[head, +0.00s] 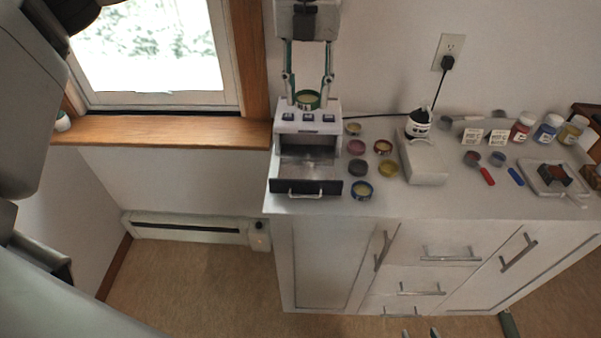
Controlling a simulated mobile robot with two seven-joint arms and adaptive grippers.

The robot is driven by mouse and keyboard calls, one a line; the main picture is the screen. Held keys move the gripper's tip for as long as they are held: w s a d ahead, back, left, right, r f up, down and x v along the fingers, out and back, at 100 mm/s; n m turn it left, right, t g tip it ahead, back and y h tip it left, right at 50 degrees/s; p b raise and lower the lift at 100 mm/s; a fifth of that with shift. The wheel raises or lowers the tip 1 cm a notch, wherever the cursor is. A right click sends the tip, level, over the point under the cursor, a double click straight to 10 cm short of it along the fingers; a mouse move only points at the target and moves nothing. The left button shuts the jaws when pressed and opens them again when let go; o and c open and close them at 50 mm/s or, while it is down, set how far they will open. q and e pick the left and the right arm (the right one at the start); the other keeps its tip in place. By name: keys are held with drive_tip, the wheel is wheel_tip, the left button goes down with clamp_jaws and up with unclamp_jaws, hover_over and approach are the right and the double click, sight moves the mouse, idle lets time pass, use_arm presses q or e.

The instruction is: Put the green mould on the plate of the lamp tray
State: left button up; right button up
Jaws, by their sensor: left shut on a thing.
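The green mould (307,100) is a small round green-rimmed dish with pale yellow inside. My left gripper (307,92) points down from the top and is shut on it, just over the white lamp housing (308,128); I cannot tell whether the mould touches the housing top. The lamp tray (304,188), with a black front and a handle, is pulled out below. Its grey plate (307,171) shows bare. My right gripper (420,333) shows only as two fingertips at the bottom edge, apart and empty, in front of the cabinet.
Several other round moulds, including a blue one (362,190) and a pink one (356,147), lie right of the lamp. A white block (422,165), jars (548,127), scoops (482,169) and a shallow tray (544,178) stand farther right. The counter's front middle is clear.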

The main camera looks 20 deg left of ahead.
sight(306, 175)
use_arm(q)
wheel_tip(306, 175, down, 20)
drive_tip(key=shift+r, duration=0.15)
idle(0.4)
drive_tip(key=shift+b, duration=0.3)
drive_tip(key=shift+f, duration=0.2)
drive_tip(key=o, duration=0.9)
drive_tip(key=shift+c, duration=0.2)
drive_tip(key=shift+r, duration=0.1)
wheel_tip(306, 175, up, 12)
drive_tip(key=shift+r, duration=0.15)
